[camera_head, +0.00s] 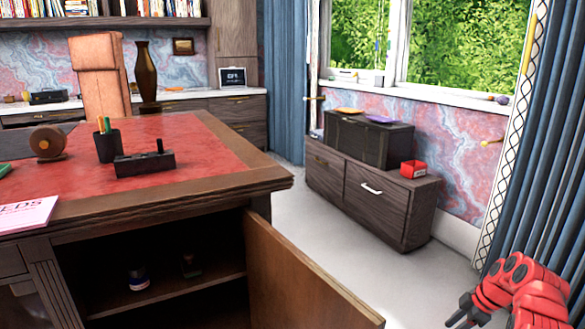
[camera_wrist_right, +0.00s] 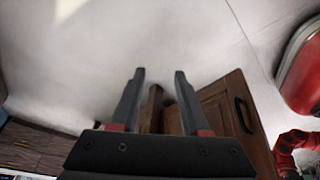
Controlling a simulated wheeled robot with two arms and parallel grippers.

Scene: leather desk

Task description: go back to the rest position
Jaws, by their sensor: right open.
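My right gripper (camera_head: 468,312) is at the lower right of the head view, in front of the pale floor and to the right of the desk's open cabinet door (camera_head: 300,275). In the right wrist view my right gripper (camera_wrist_right: 158,75) has its two dark fingers apart with nothing between them. Behind the fingers shows a brown wooden panel with a dark handle (camera_wrist_right: 243,115). My left gripper is not in view in either picture.
The desk (camera_head: 215,140) with a red leather top fills the left. Its open cabinet holds a small jar (camera_head: 138,278) and a dark item (camera_head: 190,265). A low wooden cabinet (camera_head: 370,195) stands below the window. Blue curtains (camera_head: 560,150) hang at right. Floor between is clear.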

